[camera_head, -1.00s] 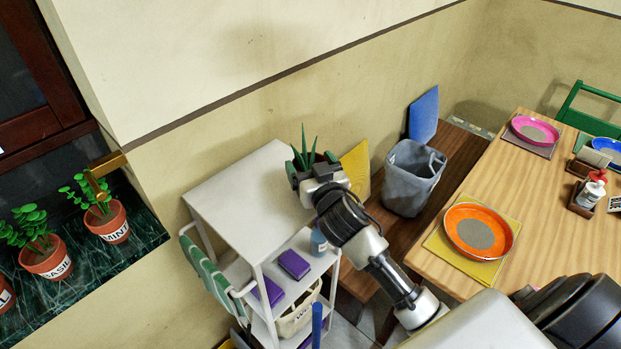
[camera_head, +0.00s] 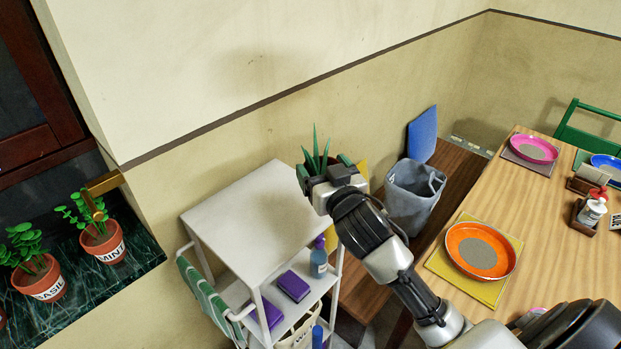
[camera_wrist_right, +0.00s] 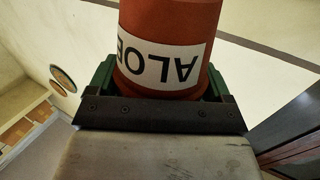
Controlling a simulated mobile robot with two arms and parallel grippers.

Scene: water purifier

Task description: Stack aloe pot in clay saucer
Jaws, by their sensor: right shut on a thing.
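The aloe pot (camera_wrist_right: 168,45) is a terracotta pot with a white label reading ALOE, seen upside down in the right wrist view. Its spiky green leaves (camera_head: 316,150) rise above my right gripper (camera_head: 325,172) in the head view. My right gripper is shut on the pot, its green fingers on either side of it. It holds the pot up in the air beside the white cart's right edge, in front of the wall. The pot's body is mostly hidden by the gripper in the head view. I cannot make out a clay saucer. My left gripper is not in view.
The white cart (camera_head: 250,215) has a bare top, with purple boxes and a blue bottle (camera_head: 318,262) below. A grey bin (camera_head: 412,195) stands on a wooden bench. Mint (camera_head: 102,242) and basil (camera_head: 40,279) pots stand on a dark ledge at left. The table (camera_head: 530,240) holds colored plates.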

